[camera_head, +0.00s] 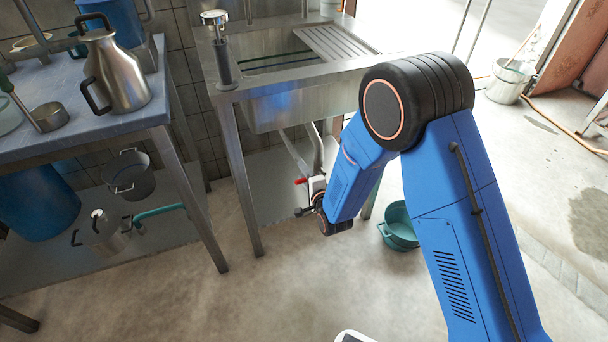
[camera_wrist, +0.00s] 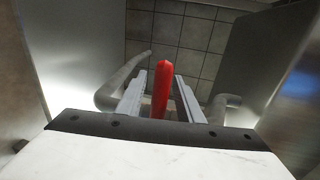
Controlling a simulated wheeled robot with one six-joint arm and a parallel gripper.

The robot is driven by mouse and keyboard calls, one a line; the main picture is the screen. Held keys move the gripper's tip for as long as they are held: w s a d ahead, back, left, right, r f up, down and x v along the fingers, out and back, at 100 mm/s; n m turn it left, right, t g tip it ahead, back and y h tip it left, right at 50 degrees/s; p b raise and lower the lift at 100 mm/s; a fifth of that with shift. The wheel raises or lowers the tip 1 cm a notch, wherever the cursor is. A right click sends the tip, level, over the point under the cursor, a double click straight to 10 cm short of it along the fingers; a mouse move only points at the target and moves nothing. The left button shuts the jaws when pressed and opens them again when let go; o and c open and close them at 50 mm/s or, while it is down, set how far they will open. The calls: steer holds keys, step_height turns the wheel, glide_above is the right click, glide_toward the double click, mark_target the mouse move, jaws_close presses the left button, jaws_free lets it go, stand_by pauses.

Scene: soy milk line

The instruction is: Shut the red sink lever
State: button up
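The red sink lever (camera_head: 301,181) shows as a small red piece under the steel sink (camera_head: 290,108) in the head view, beside the drain pipes. In the wrist view the red lever (camera_wrist: 162,88) is long and rounded and lies in the gap between my two fingers. My gripper (camera_wrist: 160,76) is open, with a visible gap on each side of the lever. In the head view my gripper (camera_head: 306,196) is under the sink, close to the lever and partly hidden by my wrist. Whether a finger touches the lever I cannot tell.
Grey pipes (camera_wrist: 118,85) run behind and beside my fingers, with a tiled wall (camera_wrist: 180,35) beyond. A sink leg (camera_head: 240,180) stands left of my gripper. A green bucket (camera_head: 398,226) sits on the floor to the right. A table (camera_head: 85,138) with steel jugs stands at left.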

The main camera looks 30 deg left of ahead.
steer(key=shift+d, duration=0.1)
steer(key=v, duration=1.7)
steer(key=shift+r, duration=0.15)
steer(key=shift+s, duration=0.15)
